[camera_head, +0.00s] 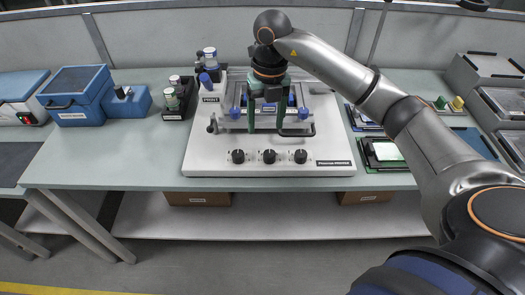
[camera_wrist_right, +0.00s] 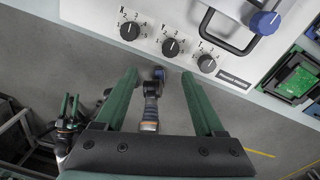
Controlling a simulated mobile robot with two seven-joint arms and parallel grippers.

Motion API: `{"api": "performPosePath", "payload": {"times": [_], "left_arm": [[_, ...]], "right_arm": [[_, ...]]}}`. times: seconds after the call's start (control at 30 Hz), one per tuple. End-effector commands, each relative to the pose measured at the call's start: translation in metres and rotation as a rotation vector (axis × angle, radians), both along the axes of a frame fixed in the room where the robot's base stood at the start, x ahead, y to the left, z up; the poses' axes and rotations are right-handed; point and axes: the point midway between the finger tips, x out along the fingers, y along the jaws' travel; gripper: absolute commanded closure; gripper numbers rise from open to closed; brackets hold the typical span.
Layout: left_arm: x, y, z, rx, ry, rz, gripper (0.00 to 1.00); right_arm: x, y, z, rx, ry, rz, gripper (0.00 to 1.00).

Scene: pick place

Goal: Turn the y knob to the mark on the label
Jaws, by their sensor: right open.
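The y knob (camera_head: 269,156) is the middle one of three black knobs along the front of a white panel (camera_head: 205,150). In the right wrist view the y knob (camera_wrist_right: 170,47) has a numbered label above it; its exact pointer setting is too small to tell. My right gripper (camera_head: 265,131) is open and empty, with its green fingers pointing down above the panel, behind the knob row. In the right wrist view my right gripper (camera_wrist_right: 159,74) is apart from the knob. My left gripper (camera_wrist_right: 69,106) appears small at the lower left, its opening unclear.
Another knob (camera_head: 237,156) stands left of the y knob and one (camera_head: 301,156) right of it. A black handle (camera_head: 297,131) and blue-knobbed fixtures lie behind them. Blue boxes (camera_head: 78,95) stand left, a green circuit board (camera_head: 385,152) right. The panel's front strip is clear.

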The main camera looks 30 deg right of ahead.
Motion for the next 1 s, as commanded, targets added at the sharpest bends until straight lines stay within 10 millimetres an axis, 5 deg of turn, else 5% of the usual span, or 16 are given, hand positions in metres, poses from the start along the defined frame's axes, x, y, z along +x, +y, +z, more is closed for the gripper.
{"api": "performPosePath", "payload": {"times": [0.17,0.7,1.0], "left_arm": [[0.000,0.000,0.001,0.000,0.000,0.000,0.50],[0.000,-0.001,0.009,0.000,0.001,-0.001,0.50],[0.000,-0.001,0.010,0.000,0.001,-0.001,0.50]], "right_arm": [[0.001,-0.016,0.002,-0.062,0.001,-0.038,0.29],[0.000,-0.015,-0.096,-0.058,0.003,-0.033,0.29],[0.001,-0.014,-0.117,-0.057,-0.002,-0.030,0.29]]}}
